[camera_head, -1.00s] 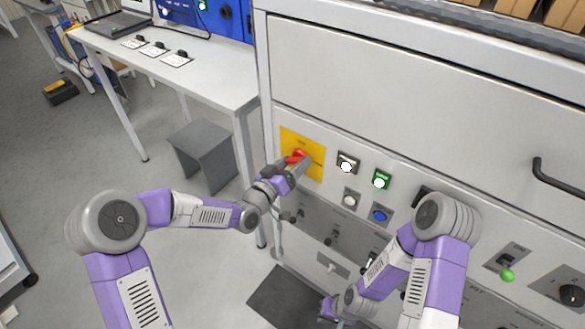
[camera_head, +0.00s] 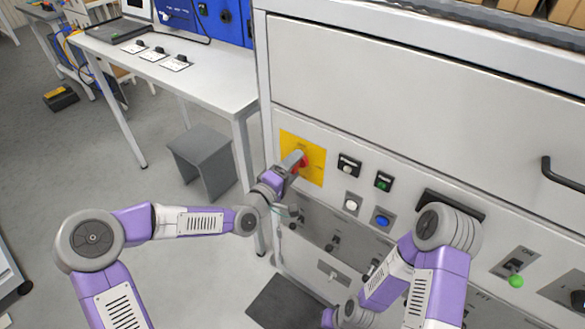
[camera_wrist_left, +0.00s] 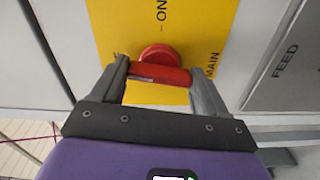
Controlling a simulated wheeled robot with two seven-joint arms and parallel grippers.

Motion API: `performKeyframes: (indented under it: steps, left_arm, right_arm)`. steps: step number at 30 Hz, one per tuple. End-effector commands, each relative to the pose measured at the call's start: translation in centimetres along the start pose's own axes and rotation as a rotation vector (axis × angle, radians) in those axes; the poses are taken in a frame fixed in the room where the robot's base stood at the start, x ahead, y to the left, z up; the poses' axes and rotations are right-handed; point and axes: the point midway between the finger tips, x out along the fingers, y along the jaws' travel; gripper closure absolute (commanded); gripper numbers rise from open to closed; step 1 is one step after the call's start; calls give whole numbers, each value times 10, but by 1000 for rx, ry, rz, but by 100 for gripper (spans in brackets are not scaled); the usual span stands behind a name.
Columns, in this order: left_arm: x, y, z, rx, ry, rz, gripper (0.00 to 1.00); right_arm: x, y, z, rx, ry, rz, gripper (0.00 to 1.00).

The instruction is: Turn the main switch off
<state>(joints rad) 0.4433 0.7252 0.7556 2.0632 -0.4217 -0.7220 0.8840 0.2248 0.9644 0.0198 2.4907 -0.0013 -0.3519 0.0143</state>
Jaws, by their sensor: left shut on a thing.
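The main switch is a red rotary handle (camera_head: 304,162) on a yellow plate (camera_head: 316,175) at the left end of the grey panel. My left gripper (camera_head: 297,160) reaches it from the front left and covers part of it. In the left wrist view, the red handle (camera_wrist_left: 160,74) lies crosswise between the two fingers (camera_wrist_left: 162,84), which are shut on it. The yellow plate there (camera_wrist_left: 112,28) shows "ON" above the handle and "MAIN" at the right.
Right of the switch are an unlit lamp (camera_head: 348,166), a dark green button (camera_head: 383,181), a white button (camera_head: 351,204) and a blue button (camera_head: 382,220). A table (camera_head: 190,85) and a grey stool (camera_head: 203,160) stand left.

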Motion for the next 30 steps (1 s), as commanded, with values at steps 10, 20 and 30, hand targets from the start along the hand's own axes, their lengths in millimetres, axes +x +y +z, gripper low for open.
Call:
performKeyframes:
  steps: [10,20,30]
  left_arm:
    - [0,0,0,-143,0,0,56]
    - [0,0,0,-173,0,0,56]
    - [0,0,0,-172,0,0,11]
  right_arm:
    - [1,0,0,0,0,0,100]
    - [1,0,0,0,0,0,100]
    - [1,0,0,0,0,0,100]
